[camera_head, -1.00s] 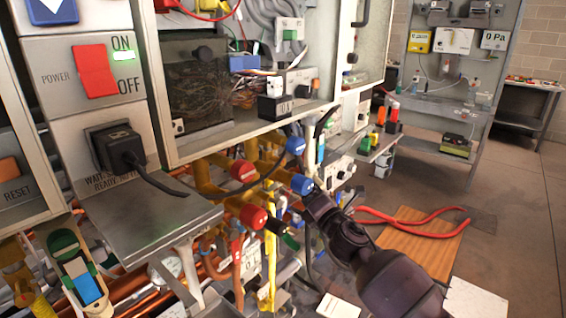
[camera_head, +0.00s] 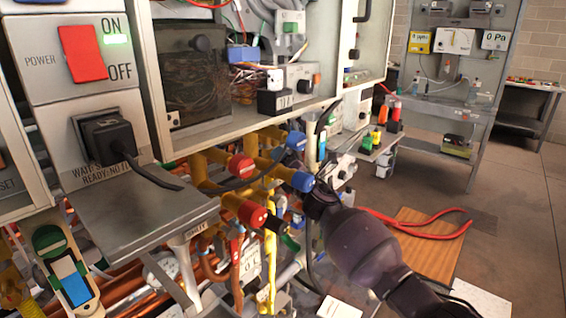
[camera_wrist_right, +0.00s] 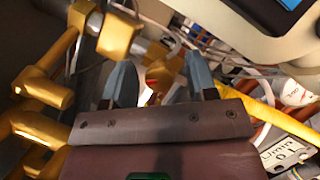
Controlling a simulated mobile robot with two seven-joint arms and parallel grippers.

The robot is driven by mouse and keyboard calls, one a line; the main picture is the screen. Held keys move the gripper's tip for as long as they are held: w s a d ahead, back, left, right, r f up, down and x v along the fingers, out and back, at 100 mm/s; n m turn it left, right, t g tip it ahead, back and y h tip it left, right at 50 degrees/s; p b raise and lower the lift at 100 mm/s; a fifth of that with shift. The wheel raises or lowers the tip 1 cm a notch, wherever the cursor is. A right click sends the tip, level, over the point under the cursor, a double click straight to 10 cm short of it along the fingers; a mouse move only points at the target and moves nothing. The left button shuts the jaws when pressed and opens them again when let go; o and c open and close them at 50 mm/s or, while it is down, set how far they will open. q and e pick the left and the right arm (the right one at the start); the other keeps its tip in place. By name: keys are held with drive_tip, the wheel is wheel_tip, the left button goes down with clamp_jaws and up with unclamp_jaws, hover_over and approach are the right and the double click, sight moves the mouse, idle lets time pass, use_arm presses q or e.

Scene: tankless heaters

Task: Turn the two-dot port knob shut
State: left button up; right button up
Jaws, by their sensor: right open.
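Several port knobs sit on yellow valve pipes under the cabinet in the head view. There is an upper red knob (camera_head: 241,167), a lower red knob (camera_head: 252,214), a front blue knob (camera_head: 303,181) and a rear blue knob (camera_head: 296,141). Dot marks are too small to read, so I cannot tell which is the two-dot knob. My right gripper (camera_head: 316,205) is beside the front blue knob, its fingers mostly hidden. In the right wrist view its fingers (camera_wrist_right: 160,85) are apart, with yellow pipework beyond them. I cannot tell whether it touches a knob. My left gripper is out of view.
A metal shelf (camera_head: 140,222) juts out left of the knobs. A black cable (camera_head: 150,177) hangs across it from the plug. Copper and yellow pipes crowd the space below. The open cabinet (camera_head: 230,125) overhangs the knobs. Open floor (camera_head: 500,220) lies to the right.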

drive_tip(key=shift+w, duration=0.1)
drive_tip(key=shift+c, duration=0.2)
drive_tip(key=shift+a, duration=0.1)
drive_tip(key=c, duration=0.9)
drive_tip(key=shift+r+m+p, duration=0.4)
drive_tip(key=shift+m+p, duration=0.4)
drive_tip(key=shift+p, duration=0.1)
drive_tip(key=shift+m+g+h+p, duration=0.3)
drive_tip(key=shift+m+h+p, duration=0.4)
drive_tip(key=shift+m+p, duration=0.15)
drive_tip(key=shift+r+m+p, duration=0.1)
drive_tip(key=shift+m+p, duration=0.25)
drive_tip(key=shift+p, duration=0.15)
drive_tip(key=m+p, duration=0.1)
drive_tip(key=p, duration=0.1)
drive_tip(key=m+g+p, duration=0.1)
drive_tip(key=m, duration=0.1)
drive_tip(key=shift+f+h+p, duration=0.25)
drive_tip(key=shift+h+p, duration=0.15)
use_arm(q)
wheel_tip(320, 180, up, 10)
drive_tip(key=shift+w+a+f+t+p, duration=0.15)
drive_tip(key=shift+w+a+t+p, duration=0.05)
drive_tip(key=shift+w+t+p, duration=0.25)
use_arm(e)
drive_tip(key=shift+f+m, duration=0.25)
drive_tip(key=shift+m, duration=0.25)
